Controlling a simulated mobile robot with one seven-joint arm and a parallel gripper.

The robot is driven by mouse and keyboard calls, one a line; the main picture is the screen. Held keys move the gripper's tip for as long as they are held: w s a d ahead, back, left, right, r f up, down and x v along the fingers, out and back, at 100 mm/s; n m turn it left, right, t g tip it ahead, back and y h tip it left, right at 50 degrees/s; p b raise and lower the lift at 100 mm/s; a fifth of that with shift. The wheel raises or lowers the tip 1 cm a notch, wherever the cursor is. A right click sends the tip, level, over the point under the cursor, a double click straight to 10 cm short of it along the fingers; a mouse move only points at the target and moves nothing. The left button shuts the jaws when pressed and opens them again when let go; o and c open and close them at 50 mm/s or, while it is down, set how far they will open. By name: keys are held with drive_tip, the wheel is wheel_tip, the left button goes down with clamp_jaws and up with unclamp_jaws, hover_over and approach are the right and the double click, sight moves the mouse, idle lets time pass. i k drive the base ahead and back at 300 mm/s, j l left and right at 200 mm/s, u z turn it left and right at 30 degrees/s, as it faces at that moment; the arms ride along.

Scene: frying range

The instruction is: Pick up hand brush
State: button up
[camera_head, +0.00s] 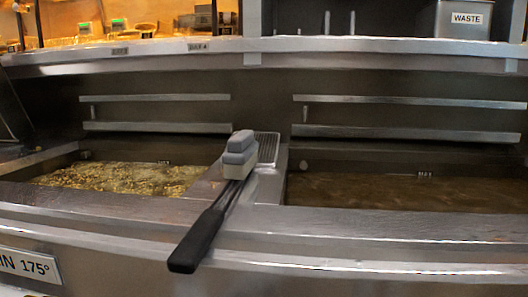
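The hand brush (239,153) appears as a grey and cream block on the steel divider between two fryer vats. Thin metal rods run from beneath it toward the front, to a long black handle (197,240) that sticks out over the front edge. I cannot tell whether this handle belongs to the brush or to another tool under it. A slatted or mesh metal piece (267,147) lies just behind and right of the block. My gripper is not in view.
The left vat (118,177) holds oil with frying food. The right vat (400,190) holds darker oil. Metal rails (155,127) run along the back wall above both vats. A shelf with a bin labelled WASTE (465,18) is at the back right.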

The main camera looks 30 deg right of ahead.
sight(241, 156)
drive_tip(key=j+z, duration=0.1)
drive_tip(key=z, duration=0.3)
drive_tip(key=j+z, duration=0.1)
drive_tip(key=z, duration=0.25)
drive_tip(key=l+u, duration=0.1)
